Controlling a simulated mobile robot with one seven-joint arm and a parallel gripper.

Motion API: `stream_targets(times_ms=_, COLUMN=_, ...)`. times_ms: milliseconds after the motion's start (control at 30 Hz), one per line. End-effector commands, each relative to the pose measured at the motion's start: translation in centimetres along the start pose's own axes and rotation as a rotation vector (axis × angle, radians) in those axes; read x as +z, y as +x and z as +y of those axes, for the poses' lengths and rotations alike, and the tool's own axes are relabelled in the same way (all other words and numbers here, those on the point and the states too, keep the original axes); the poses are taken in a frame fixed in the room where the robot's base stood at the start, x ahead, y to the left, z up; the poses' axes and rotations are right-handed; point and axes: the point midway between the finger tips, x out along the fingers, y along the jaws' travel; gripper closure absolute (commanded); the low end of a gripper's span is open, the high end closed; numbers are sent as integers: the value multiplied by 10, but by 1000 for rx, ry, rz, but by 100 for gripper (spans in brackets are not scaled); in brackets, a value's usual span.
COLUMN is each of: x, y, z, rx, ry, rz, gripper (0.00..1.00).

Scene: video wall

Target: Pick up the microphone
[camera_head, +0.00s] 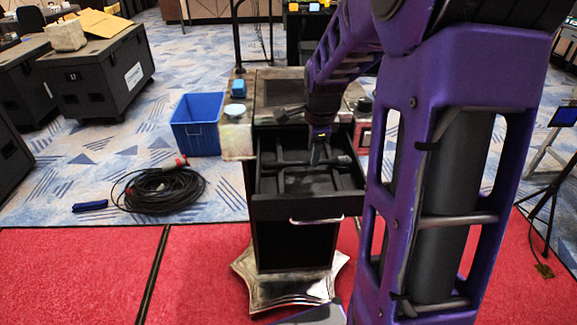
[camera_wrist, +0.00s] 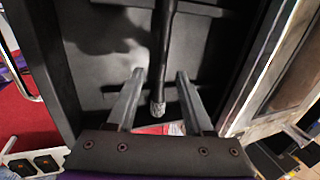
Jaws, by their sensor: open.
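In the wrist view a slim black microphone (camera_wrist: 165,45) with a grey mesh head (camera_wrist: 158,107) runs down the middle of the picture, over the dark floor of a drawer. My gripper (camera_wrist: 160,73) is open, with one finger on each side of the microphone in the picture. A gap shows on both sides. I cannot tell how far below the fingertips it lies. In the head view my gripper (camera_head: 321,150) points down into the open black drawer (camera_head: 285,208). Dark shapes lie in the drawer there, and I cannot single out the microphone among them.
The drawer walls stand close around my gripper. A blue bin (camera_head: 197,125), a coiled black cable (camera_head: 160,190) and black cases (camera_head: 98,75) are to the left. A tripod stand (camera_head: 550,190) is at the right.

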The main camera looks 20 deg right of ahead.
Motion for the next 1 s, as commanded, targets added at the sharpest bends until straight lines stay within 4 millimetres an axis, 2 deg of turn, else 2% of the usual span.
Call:
stream_targets(times_ms=33, x=-1, y=11, z=0, rx=2, ry=2, rz=-1, gripper=48)
stream_targets(times_ms=200, x=-1, y=39, z=-2, rx=2, ry=1, rz=0, gripper=48)
stream_targets(times_ms=300, x=-1, y=44, z=-3, rx=0, ry=0, rz=0, gripper=48)
stream_targets(times_ms=500, x=-1, y=42, z=-3, rx=0, ry=0, rz=0, gripper=48)
stream_targets(times_ms=800, x=-1, y=42, z=-3, rx=0, ry=0, rz=0, gripper=100)
stream_targets(times_ms=1000, x=-1, y=42, z=-3, rx=0, ry=0, rz=0, gripper=100)
